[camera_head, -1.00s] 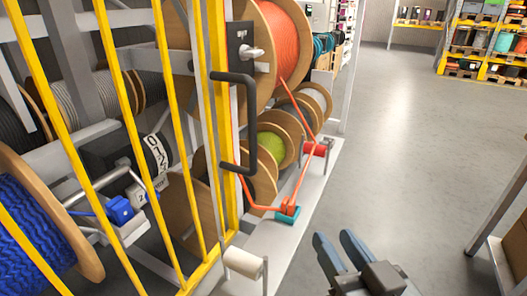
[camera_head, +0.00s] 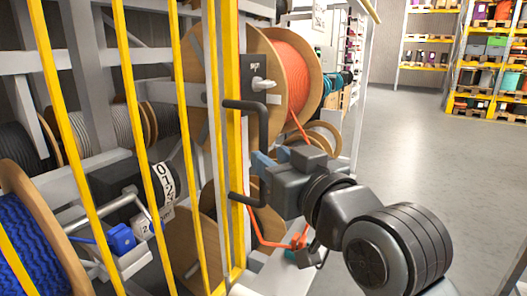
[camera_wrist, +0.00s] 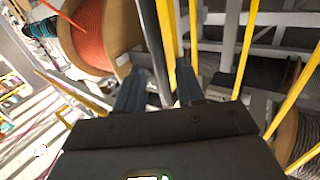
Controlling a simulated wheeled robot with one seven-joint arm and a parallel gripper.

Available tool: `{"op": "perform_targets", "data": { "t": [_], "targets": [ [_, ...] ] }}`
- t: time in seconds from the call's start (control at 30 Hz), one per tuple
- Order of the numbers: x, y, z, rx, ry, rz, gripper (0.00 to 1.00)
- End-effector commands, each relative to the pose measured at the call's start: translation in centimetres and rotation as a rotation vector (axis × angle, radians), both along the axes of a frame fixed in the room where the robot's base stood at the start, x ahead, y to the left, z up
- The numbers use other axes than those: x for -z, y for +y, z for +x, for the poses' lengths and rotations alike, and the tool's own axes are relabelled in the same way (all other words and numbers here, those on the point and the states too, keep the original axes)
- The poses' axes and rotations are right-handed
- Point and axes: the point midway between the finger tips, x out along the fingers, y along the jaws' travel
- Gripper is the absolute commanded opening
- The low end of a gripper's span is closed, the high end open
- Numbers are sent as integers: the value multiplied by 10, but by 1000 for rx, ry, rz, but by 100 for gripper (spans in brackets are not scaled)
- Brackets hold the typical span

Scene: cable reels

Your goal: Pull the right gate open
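The gate is a frame of upright yellow bars (camera_head: 159,150) at the left in the head view, and it looks closed. Its black C-shaped handle (camera_head: 263,122) stands out from the yellow edge post (camera_head: 233,230). My gripper (camera_head: 262,163) is at the middle of the handle's upright part, reaching in from the right. In the wrist view, the dark handle bar (camera_wrist: 154,40) runs down between the two fingers of my gripper (camera_wrist: 162,92). The fingers are apart, one on each side of the bar, with narrow gaps. Whether either touches is hard to tell.
A latch plate with a grey knob (camera_head: 262,84) sits above the handle. An orange cable reel (camera_head: 297,75) is behind it, with orange cable hanging near my arm. A blue cable reel (camera_head: 30,245) stands behind the bars. Open floor (camera_head: 420,170) lies to the right.

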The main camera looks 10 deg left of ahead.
Motion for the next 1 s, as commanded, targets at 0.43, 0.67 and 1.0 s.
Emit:
{"op": "perform_targets", "data": {
  "t": [0.43,0.67,1.0],
  "targets": [
    [0,24,32,0,1,1,38],
    [0,24,32,0,1,1,35],
    [0,24,32,0,1,1,2]
  ]
}}
